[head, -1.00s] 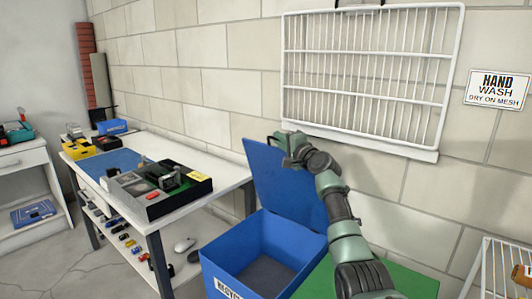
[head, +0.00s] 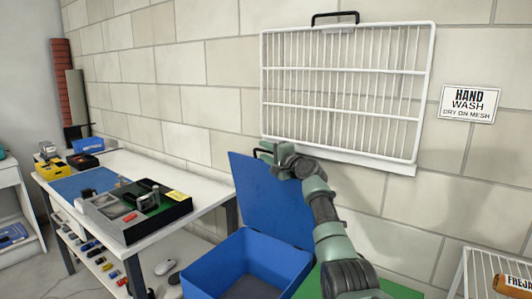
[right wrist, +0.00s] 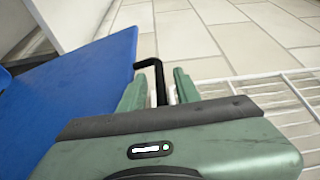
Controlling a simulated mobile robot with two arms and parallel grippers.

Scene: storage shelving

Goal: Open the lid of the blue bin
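The blue bin (head: 205,278) stands on the floor at lower centre in the head view, open at the top. Its blue lid (head: 265,205) stands raised, leaning back toward the wall, and fills the left of the right wrist view (right wrist: 85,85). A black handle (right wrist: 158,66) sticks out from the lid's edge. My right gripper (head: 275,150) is at the lid's top edge. In the right wrist view its two green fingers (right wrist: 160,92) stand on either side of the handle, with small gaps showing. My left gripper is not in view.
A white table (head: 205,215) with a dark tray (head: 140,225) stands left of the bin. A white wire rack (head: 345,90) hangs on the wall behind. A green surface (head: 395,288) is right of the bin, and a wire shelf (head: 490,265) is at far right.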

